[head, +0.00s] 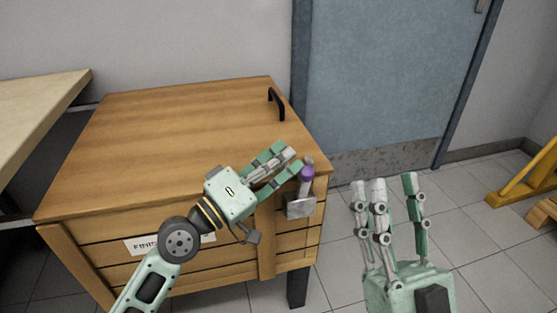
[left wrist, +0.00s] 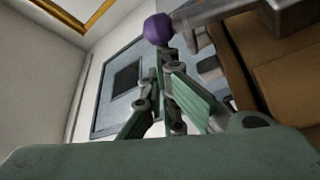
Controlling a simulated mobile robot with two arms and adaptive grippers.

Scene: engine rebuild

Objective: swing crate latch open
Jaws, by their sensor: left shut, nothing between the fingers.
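The wooden crate (head: 180,135) stands with its lid down. Its latch has a purple knob (head: 307,173) above a grey metal plate (head: 301,207) at the front right corner. The purple knob shows in the left wrist view (left wrist: 158,29) on a grey lever (left wrist: 205,14). My left gripper (head: 287,157) is shut and empty, with its fingertips close to the left of the knob; contact cannot be made out. The fingers also show below the knob in the left wrist view (left wrist: 165,85). My right gripper (head: 390,183) is open and empty, fingers up, right of the crate.
A black handle (head: 276,103) stands on the lid. A white label (head: 143,246) on the crate front is partly hidden by my left arm. A pale table (head: 35,105) is at the left. A blue door (head: 390,75) is behind. Yellow framing (head: 525,185) stands at the far right.

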